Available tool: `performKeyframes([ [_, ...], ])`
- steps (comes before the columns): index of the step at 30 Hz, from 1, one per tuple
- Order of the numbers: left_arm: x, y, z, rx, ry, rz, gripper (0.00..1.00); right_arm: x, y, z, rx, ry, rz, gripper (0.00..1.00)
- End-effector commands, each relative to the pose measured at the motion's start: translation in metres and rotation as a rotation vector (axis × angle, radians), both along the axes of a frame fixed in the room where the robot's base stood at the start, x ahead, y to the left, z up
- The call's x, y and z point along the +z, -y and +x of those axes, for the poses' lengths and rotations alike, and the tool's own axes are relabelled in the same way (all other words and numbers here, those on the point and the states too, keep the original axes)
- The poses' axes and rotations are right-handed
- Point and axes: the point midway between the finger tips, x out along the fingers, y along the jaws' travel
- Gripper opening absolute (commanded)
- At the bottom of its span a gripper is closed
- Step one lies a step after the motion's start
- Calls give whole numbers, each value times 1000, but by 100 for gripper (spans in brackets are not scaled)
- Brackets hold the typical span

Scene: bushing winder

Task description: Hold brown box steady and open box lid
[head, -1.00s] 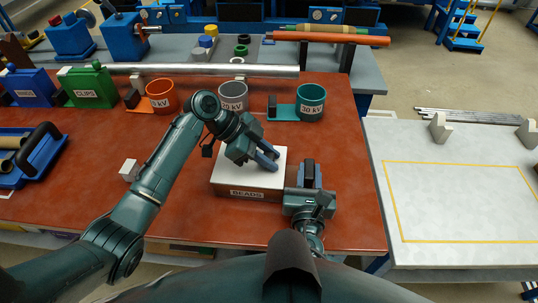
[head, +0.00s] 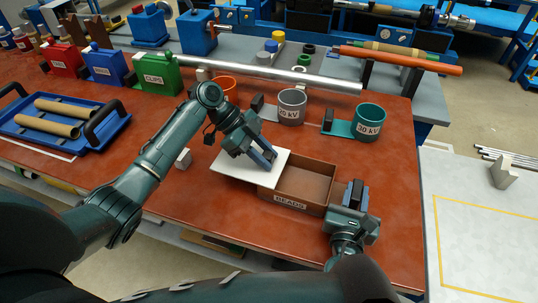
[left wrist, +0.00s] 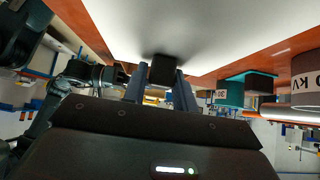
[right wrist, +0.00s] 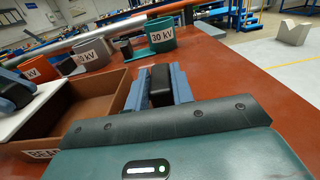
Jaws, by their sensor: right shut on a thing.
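The brown box (head: 304,181), labelled BEADS, stands on the red-brown table with its right part open and empty-looking inside. Its white lid (head: 228,172) is shifted left, overhanging the box's left side; the lid also fills the top of the left wrist view (left wrist: 180,25). My left gripper (head: 266,160) is over the lid, its fingers closed on both sides of the lid's dark knob (left wrist: 162,70). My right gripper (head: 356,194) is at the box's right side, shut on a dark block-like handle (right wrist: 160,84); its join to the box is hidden.
Behind the box stand a grey cup (head: 292,106) and a teal 30 kV cup (head: 369,122) on holders. A small white block (head: 183,158) lies left of the lid. A blue tray (head: 65,130) with brown tubes is further left. The table's front edge is close.

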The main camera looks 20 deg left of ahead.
Motion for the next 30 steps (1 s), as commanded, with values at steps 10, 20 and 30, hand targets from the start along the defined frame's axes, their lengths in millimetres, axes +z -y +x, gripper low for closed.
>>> performKeyframes([
  [10,0,1,0,0,-1,-1,47,0,0,0,1,-1,-4,0],
  [20,14,-13,1,1,1,1,47,0,-1,0,3,-1,-3,0],
  [30,64,-64,4,1,2,2,47,0,-1,0,3,-1,-2,0],
])
